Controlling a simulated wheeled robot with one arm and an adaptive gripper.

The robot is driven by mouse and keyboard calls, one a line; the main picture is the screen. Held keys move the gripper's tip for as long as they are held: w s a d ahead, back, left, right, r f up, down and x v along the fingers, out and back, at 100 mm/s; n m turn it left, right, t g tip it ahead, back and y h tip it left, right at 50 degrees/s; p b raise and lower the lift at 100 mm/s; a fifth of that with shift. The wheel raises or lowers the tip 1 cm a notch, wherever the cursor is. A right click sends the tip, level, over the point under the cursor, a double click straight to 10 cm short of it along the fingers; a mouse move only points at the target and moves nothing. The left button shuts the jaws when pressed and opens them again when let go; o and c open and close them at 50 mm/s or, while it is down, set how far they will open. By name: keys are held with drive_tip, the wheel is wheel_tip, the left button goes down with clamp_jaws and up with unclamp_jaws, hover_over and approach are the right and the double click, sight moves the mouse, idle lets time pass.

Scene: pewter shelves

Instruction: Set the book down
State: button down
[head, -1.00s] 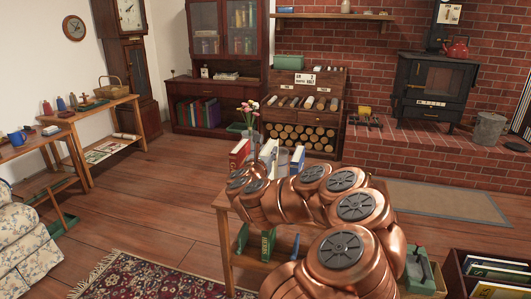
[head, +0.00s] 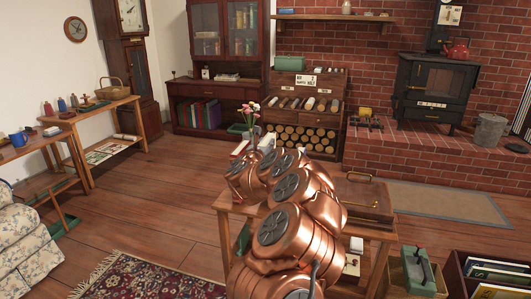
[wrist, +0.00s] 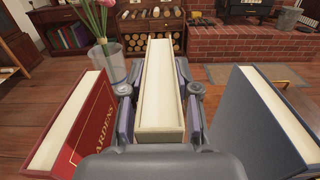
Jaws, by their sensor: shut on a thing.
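In the wrist view my gripper (wrist: 160,100) is shut on a book (wrist: 158,75), with pale page edges facing the camera. The held book is upright between a red book (wrist: 85,125) lettered "ARDENS" on the left and a dark blue book (wrist: 262,125) on the right, with gaps on both sides. Its lower edge is hidden, so I cannot tell whether it touches a surface. In the head view my copper arm hides the gripper and most of the books above the small wooden table (head: 228,203).
A glass vase of pink flowers (wrist: 112,62) stands close beyond the red book; it shows in the head view too (head: 253,132). A brown case with a handle (head: 366,200) lies on the table's right part. A green box (head: 418,270) is at lower right.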

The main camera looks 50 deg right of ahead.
drive_tip(key=shift+w+d, duration=0.2)
drive_tip(key=shift+w, duration=0.05)
drive_tip(key=shift+f, duration=1.65)
drive_tip(key=shift+f+b, duration=0.15)
drive_tip(key=shift+b, duration=0.4)
drive_tip(key=c, duration=0.8)
unclamp_jaws()
drive_tip(key=shift+c, duration=0.2)
drive_tip(key=v, duration=1.2)
drive_tip(key=shift+p, duration=0.35)
